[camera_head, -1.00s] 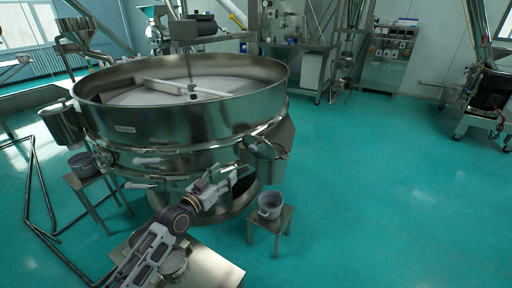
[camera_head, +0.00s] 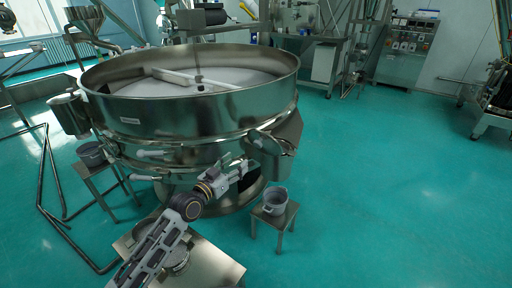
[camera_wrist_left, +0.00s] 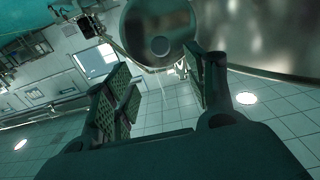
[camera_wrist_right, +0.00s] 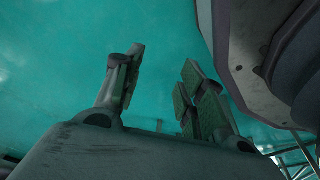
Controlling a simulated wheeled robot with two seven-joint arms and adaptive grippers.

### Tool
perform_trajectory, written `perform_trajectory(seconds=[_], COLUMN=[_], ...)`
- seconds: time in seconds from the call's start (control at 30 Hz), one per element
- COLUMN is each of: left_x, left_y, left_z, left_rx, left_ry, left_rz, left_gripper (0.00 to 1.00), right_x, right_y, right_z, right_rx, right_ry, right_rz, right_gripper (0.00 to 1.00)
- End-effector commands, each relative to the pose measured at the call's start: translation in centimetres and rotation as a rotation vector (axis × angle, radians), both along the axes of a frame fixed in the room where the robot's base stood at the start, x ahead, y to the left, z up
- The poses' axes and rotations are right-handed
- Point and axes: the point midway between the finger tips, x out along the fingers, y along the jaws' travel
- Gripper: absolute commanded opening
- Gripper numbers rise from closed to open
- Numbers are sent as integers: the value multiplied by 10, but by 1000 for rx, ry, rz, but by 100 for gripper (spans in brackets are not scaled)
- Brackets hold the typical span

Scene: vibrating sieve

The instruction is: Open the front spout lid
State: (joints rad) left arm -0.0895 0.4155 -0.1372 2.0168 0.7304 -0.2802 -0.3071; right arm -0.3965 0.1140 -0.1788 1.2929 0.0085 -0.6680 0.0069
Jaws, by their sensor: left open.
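The large round steel sieve (camera_head: 190,115) fills the left half of the head view. Its front spout (camera_head: 272,152) juts out at the lower right of the drum. My left gripper (camera_head: 248,166) is open, close beside and just below this spout. In the left wrist view a rounded metal part with a pale round spot, apparently the spout lid (camera_wrist_left: 155,20), lies beyond and between the open fingers (camera_wrist_left: 160,90). Contact cannot be made out. My right gripper (camera_wrist_right: 160,88) is open and empty above the green floor; it is outside the head view.
A grey pot (camera_head: 275,201) stands on a small stool (camera_head: 262,221) below the front spout. Another pot (camera_head: 91,153) stands on a stool at the left. A low steel table (camera_head: 215,265) is at the bottom. The floor (camera_head: 400,200) to the right is clear.

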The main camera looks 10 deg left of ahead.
Motion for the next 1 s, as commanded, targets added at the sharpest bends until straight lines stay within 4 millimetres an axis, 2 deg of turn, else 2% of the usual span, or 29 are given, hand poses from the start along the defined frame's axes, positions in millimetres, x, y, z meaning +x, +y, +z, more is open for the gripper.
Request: perform_trajectory(seconds=[0.37, 1.0], left_x=[21, 69], left_y=[-8, -28], left_z=[1, 0], left_rx=[-2, -1], left_ry=[-1, -1], left_rz=[1, 1], left_gripper=[55, 55], right_x=[3, 8], right_y=[2, 7], right_z=[2, 11], right_rx=[1, 6], right_ry=[-2, 3], right_rz=[0, 1], right_gripper=[40, 40])
